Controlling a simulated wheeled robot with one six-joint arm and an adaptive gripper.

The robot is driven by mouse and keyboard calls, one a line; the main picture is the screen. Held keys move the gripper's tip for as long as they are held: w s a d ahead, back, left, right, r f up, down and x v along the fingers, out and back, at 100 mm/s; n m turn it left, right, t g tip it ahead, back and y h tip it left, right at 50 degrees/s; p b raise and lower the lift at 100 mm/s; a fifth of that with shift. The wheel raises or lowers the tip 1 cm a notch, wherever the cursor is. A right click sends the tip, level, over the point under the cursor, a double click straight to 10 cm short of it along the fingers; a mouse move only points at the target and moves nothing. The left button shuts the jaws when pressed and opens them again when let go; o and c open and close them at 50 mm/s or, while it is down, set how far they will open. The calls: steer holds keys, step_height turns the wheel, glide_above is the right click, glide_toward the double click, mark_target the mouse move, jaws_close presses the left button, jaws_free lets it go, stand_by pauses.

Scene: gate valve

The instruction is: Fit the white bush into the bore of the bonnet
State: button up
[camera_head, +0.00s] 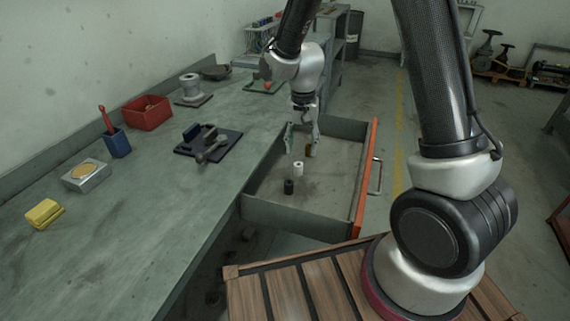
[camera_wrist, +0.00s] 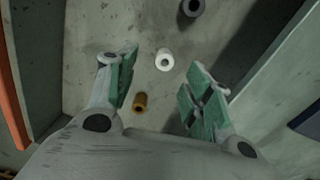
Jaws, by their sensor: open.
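The white bush (camera_head: 298,168) stands in the open drawer, between a black bush (camera_head: 288,187) and a brown bush (camera_head: 308,151). My gripper (camera_head: 303,138) is open and empty over the drawer. In the wrist view, the white bush (camera_wrist: 164,61) shows just beyond the gap between the green-padded fingers (camera_wrist: 161,78), its hole facing me. The brown bush (camera_wrist: 139,102) lies lower in that gap, and the dark bush (camera_wrist: 192,7) is at the top edge. A grey flanged part (camera_head: 191,88) on the bench looks like the bonnet; its bore is hard to make out.
The drawer has raised walls and an orange front (camera_head: 366,178). On the bench (camera_head: 130,225) are a dark plate with a vise-like tool (camera_head: 208,142), a red bin (camera_head: 147,112), a blue holder (camera_head: 117,143), a metal block (camera_head: 86,176) and a yellow block (camera_head: 44,213).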

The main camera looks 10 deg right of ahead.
mark_target(298, 164)
steer(key=shift+w+a+m, duration=0.15)
steer(key=shift+w+m, duration=0.2)
steer(key=shift+m, duration=0.25)
steer(key=shift+f, duration=0.15)
step_height(298, 164, down, 8)
steer(key=shift+w+a+r, duration=0.1)
steer(key=shift+w+r, duration=0.05)
steer(key=shift+r, duration=0.05)
jaws_close()
